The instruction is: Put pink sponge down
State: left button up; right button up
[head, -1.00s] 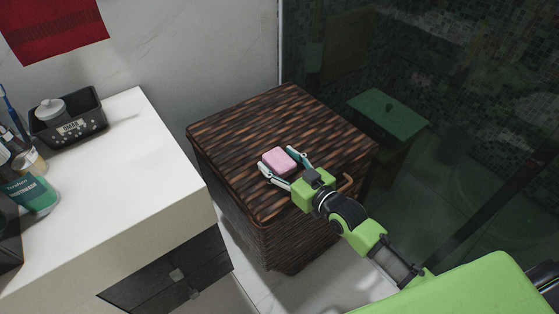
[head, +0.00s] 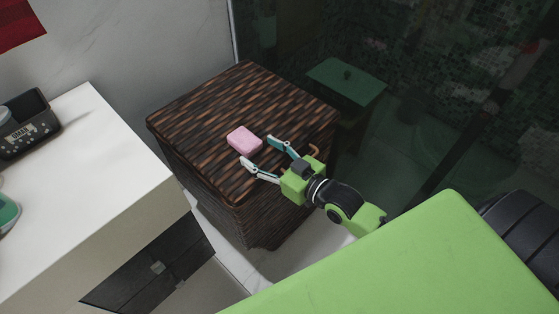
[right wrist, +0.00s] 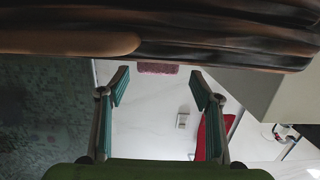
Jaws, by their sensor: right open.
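The pink sponge (head: 244,140) lies flat on the lid of the dark brown woven hamper (head: 225,98), near its front edge. It also shows in the right wrist view (right wrist: 157,68), ahead of the fingers. My right gripper (head: 257,151) is open and empty, with its fingertips just short of the sponge on its near right side. In the right wrist view both fingers (right wrist: 160,88) stand apart with nothing between them. My left gripper is in neither view.
A white counter (head: 85,185) stands to the left, with a black basket (head: 28,128) on it. A red towel (head: 18,25) hangs on the wall. Dark glass (head: 440,60) is behind and right of the hamper. The rest of the hamper's lid is clear.

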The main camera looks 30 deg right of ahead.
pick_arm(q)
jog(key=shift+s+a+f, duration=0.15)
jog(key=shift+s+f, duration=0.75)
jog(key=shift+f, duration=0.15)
pick_arm(e)
jog(key=shift+v, duration=3.15)
